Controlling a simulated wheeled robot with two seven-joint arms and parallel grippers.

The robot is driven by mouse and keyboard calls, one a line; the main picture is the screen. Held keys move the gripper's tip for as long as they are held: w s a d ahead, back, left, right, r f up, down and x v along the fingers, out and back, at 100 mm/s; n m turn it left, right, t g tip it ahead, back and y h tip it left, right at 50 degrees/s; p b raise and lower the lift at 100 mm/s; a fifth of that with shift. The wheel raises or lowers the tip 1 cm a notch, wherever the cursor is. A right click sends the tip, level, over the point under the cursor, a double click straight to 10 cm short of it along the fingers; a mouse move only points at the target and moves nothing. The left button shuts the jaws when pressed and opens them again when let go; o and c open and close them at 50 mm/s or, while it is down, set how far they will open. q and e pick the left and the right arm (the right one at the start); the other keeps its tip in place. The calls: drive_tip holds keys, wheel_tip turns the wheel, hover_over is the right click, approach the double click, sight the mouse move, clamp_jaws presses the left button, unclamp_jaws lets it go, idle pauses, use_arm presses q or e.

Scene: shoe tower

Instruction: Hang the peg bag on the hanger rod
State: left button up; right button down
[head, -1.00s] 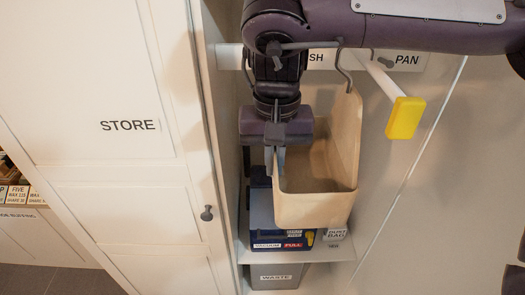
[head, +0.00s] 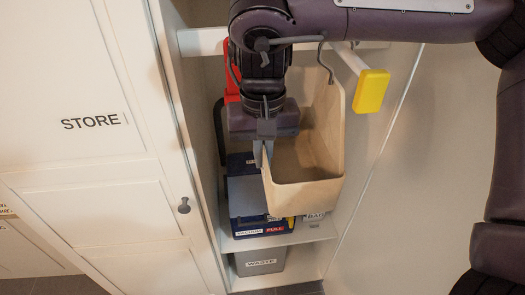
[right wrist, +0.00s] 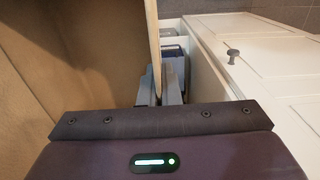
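The peg bag (head: 305,165) is a beige, open-topped bag with a tall back and a thin grey hook (head: 326,62) at its top. My right gripper (head: 263,152) is shut on its left side wall; in the right wrist view the fingers (right wrist: 160,85) pinch the thin wall of the bag (right wrist: 75,60). The bag hangs in the air in front of the cupboard. The hanger rod (head: 349,58) is white with a yellow end block (head: 371,91), just right of the hook. My arm hides part of the rod's root; I cannot tell whether they touch. My left gripper is not in view.
Below the bag, a shelf holds a blue vacuum box (head: 245,205), with a grey waste bin (head: 260,261) underneath. A red item (head: 232,70) shows behind my wrist. The white STORE door (head: 90,120) with its knob (head: 184,205) stands left. The wall right of the rod is clear.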

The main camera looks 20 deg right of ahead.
drive_tip(key=c, duration=1.6)
unclamp_jaws()
drive_tip(key=shift+o, duration=0.2)
